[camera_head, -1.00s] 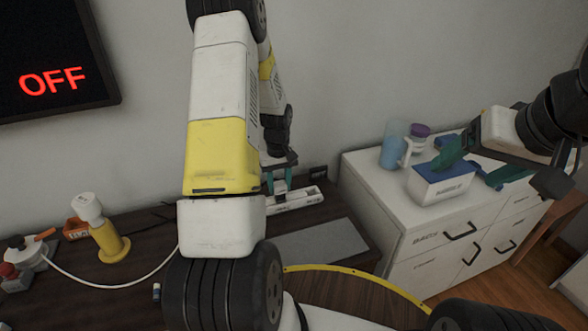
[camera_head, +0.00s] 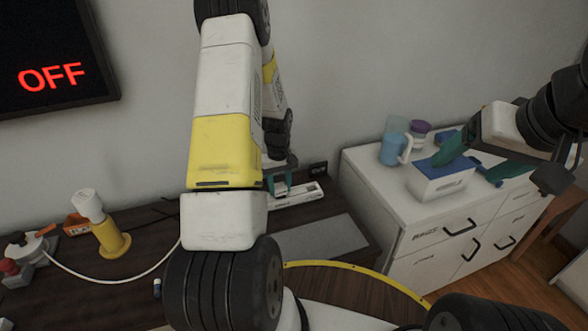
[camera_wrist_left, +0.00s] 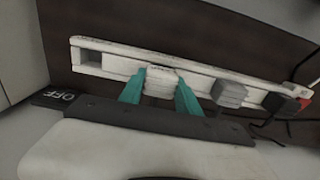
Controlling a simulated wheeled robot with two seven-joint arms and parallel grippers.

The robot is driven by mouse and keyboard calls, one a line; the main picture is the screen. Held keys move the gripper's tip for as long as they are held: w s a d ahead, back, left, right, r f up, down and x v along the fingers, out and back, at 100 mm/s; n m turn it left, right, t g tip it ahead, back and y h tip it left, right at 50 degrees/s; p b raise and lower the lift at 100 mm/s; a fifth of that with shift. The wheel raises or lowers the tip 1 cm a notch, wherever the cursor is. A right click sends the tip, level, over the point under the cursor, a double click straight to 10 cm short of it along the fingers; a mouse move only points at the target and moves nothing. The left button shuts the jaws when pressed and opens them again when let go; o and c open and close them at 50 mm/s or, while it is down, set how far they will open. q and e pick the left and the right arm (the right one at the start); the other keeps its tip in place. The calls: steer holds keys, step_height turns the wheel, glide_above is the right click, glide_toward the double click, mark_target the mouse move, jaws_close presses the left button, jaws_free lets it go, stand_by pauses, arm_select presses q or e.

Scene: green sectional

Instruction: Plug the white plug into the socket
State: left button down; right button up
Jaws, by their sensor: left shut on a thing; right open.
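A white power strip (camera_wrist_left: 118,56) lies on the dark desk; it also shows in the head view (camera_head: 304,193). My left gripper (camera_wrist_left: 160,90) has teal fingers shut on the white plug (camera_wrist_left: 160,84), which sits at the middle of the strip. I cannot tell how deep the plug is in the strip. An open slot (camera_wrist_left: 89,61) shows at the strip's left end. In the head view my left gripper (camera_head: 280,187) is at the strip, partly hidden by my arm. My right gripper (camera_head: 480,162) is open over the cabinet.
A grey plug (camera_wrist_left: 229,92) and a black plug (camera_wrist_left: 281,105) are at the strip's right part. A white cabinet (camera_head: 400,206) holds a blue mug (camera_head: 390,149) and a white box (camera_head: 440,185). A yellow-based lamp (camera_head: 110,238) stands left.

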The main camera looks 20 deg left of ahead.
mark_target(280, 185)
arm_select(q)
steer(key=shift+f, duration=0.55)
steer(key=c, duration=0.8)
jaws_free()
steer(key=shift+o, duration=0.2)
step_height(280, 185, up, 8)
steer(key=shift+f, duration=0.1)
